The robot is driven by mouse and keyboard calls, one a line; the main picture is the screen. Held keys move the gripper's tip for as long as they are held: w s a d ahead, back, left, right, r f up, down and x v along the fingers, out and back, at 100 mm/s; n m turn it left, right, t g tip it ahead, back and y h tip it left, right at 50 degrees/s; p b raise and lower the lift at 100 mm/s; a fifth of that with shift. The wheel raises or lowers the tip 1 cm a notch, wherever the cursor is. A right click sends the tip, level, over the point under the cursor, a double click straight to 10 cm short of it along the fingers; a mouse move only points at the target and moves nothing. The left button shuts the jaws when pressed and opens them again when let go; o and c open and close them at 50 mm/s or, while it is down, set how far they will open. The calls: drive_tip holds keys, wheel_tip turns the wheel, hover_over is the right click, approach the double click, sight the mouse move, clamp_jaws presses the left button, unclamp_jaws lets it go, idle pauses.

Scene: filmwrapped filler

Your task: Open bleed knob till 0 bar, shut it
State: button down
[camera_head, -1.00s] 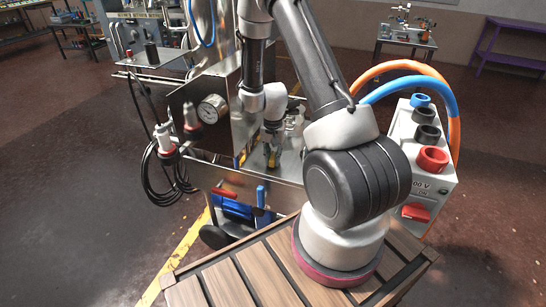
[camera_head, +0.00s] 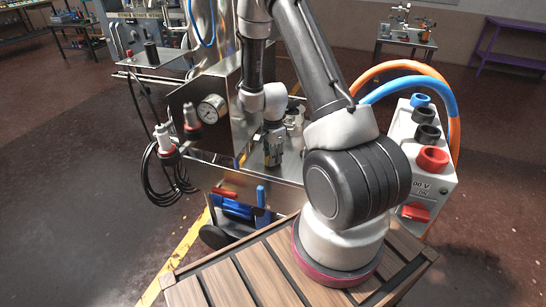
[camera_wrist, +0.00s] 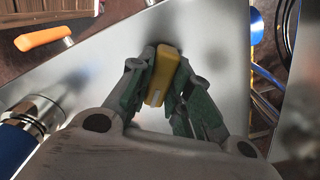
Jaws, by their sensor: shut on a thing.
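In the wrist view a yellow knob (camera_wrist: 162,75) with a pale mark at its near end sits between the fingers of my gripper (camera_wrist: 160,82). I take it to be the bleed knob. My gripper is shut on it, with the green pads touching both sides. In the head view my gripper (camera_head: 272,157) points down over the steel tray of the machine, and the knob is hidden there. A round white pressure gauge (camera_head: 212,108) is on the steel panel left of my arm. Its reading is too small to tell.
An orange handle (camera_wrist: 43,39) and a blue hose with a metal fitting (camera_wrist: 30,120) lie near my gripper in the wrist view. A white box with red and black sockets (camera_head: 423,150) stands at right. A black cable (camera_head: 160,172) hangs at left.

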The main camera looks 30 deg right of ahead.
drive_tip(key=shift+m, duration=0.6)
drive_tip(key=c, duration=1.3)
unclamp_jaws()
wheel_tip(320, 180, up, 12)
